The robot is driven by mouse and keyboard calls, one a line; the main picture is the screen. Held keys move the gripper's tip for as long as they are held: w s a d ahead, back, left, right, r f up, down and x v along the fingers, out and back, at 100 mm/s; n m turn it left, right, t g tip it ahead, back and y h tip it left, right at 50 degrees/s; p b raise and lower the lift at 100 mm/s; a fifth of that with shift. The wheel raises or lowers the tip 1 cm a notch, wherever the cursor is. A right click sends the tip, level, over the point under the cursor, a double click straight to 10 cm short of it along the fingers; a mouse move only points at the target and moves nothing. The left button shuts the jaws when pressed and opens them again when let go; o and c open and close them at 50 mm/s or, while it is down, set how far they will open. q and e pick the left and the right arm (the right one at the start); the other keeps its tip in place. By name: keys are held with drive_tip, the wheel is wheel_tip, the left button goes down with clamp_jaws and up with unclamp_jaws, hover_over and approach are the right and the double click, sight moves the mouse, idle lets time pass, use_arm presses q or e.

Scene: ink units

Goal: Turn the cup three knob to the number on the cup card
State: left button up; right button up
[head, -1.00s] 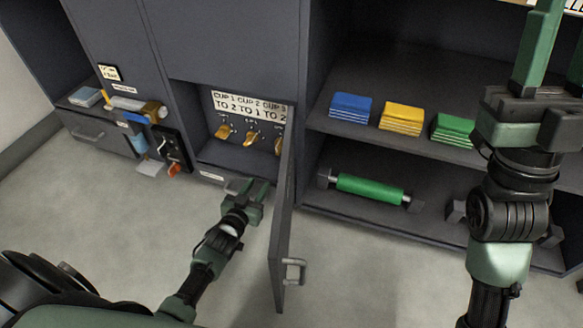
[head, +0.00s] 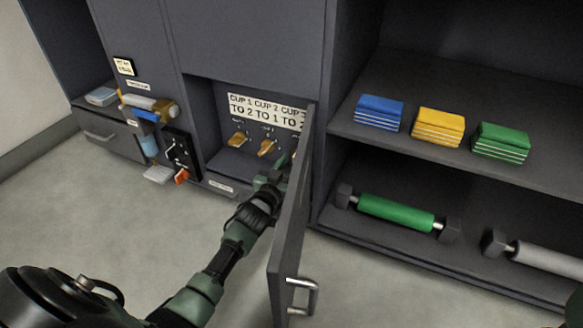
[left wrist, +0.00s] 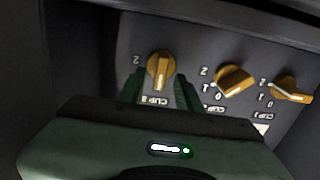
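The cup card (head: 266,110) is on the back wall of the open recess. It reads CUP 1 TO 2, CUP 2 TO 1, and CUP 3 TO 2, its right end partly behind the door. The yellow cup three knob (left wrist: 161,70) is upside down in the left wrist view, its white line running down the picture, with a 2 to its left. My left gripper (left wrist: 159,88) is open, with a finger on each side of this knob; contact is unclear. In the head view the gripper (head: 270,178) is inside the recess. My right gripper is out of view.
The cup two knob (left wrist: 235,79) and cup one knob (left wrist: 291,90) sit beside cup three. The open door (head: 290,225) stands close to the right of my left arm.

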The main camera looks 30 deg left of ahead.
use_arm(q)
drive_tip(key=shift+w, duration=0.1)
clamp_jaws()
